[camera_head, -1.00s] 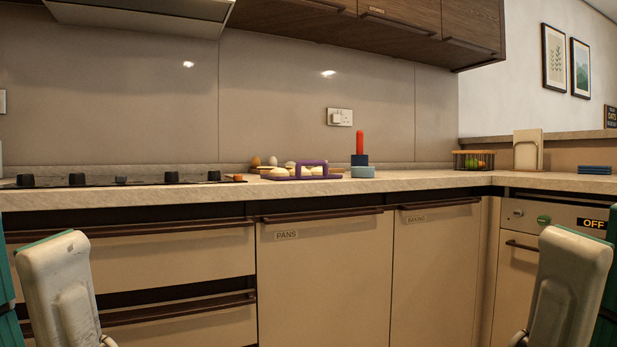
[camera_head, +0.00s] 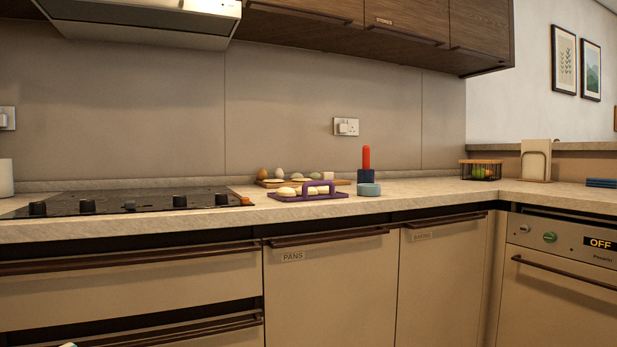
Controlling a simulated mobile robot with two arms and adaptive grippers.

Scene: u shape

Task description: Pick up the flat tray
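A flat purple tray (camera_head: 290,198) with an upright purple handle lies on the counter, right of the hob. Several pale, rounded pieces rest on it. A wooden board (camera_head: 340,182) with several egg-like items lies just behind it. Neither gripper shows in the head view. Only a small pale and teal bit, probably of my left arm, shows at the bottom left edge, well below and left of the tray.
A round blue-grey container (camera_head: 369,190) stands right of the tray, with a red-topped dark blue object (camera_head: 366,158) behind it. The black hob (camera_head: 75,203) is to the left. A wire basket (camera_head: 480,170) and a board stand (camera_head: 536,160) are farther right. The counter between is clear.

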